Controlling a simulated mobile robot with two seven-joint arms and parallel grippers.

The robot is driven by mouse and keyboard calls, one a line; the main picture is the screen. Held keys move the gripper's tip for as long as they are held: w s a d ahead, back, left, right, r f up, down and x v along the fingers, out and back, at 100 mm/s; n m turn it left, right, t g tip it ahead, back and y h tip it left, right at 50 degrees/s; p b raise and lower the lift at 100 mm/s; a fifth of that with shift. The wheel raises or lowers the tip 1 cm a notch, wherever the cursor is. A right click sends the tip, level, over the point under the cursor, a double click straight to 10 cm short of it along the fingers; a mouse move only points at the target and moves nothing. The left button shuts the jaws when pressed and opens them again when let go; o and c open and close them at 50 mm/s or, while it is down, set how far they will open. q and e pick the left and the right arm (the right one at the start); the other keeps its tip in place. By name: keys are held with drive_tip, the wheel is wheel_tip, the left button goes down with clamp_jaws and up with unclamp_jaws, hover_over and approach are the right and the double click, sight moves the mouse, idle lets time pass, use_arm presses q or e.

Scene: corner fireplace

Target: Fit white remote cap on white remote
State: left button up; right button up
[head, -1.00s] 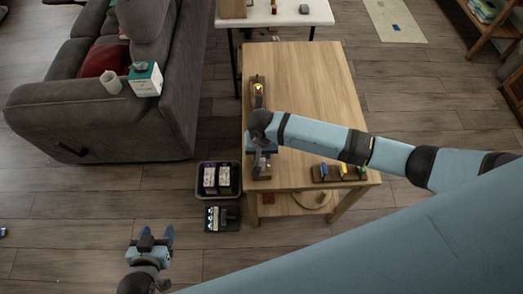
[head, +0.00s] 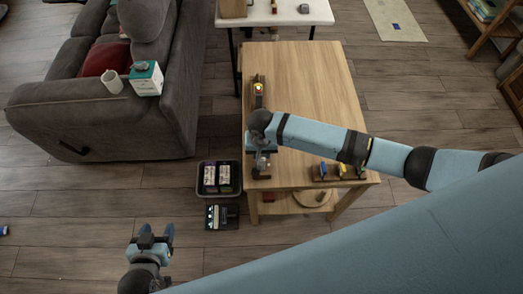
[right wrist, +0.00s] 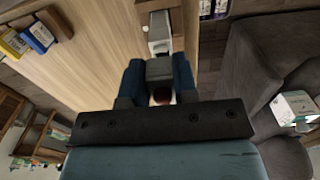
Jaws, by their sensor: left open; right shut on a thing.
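My right gripper (head: 262,158) is over the left edge of the wooden table. In the right wrist view its two blue fingers (right wrist: 160,82) are shut on a small grey-white block, which looks like the white remote cap (right wrist: 160,69). Just beyond the fingertips is the white remote (right wrist: 159,32), lying in a brown wooden holder (right wrist: 146,6). The cap sits in line with the remote's near end; whether they touch cannot be told. In the head view my arm and gripper mostly hide both. My left gripper (head: 152,238) is open and empty above the floor.
The wooden table (head: 310,85) also bears a second brown holder (head: 258,92) with a colourful item and a rack (head: 338,172) with blue and yellow pieces. A black bin (head: 219,190) of boxes stands on the floor beside it. A grey sofa (head: 120,120) is at left.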

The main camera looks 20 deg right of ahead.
drive_tip(key=shift+p, duration=0.55)
drive_tip(key=shift+f+b, duration=0.3)
drive_tip(key=shift+f, duration=1.1)
idle(1.2)
drive_tip(key=o, duration=0.9)
wheel_tip(320, 180, up, 13)
drive_tip(key=shift+f+b, duration=0.15)
drive_tip(key=shift+b, duration=0.3)
drive_tip(key=shift+r, duration=0.55)
drive_tip(key=shift+f, duration=0.1)
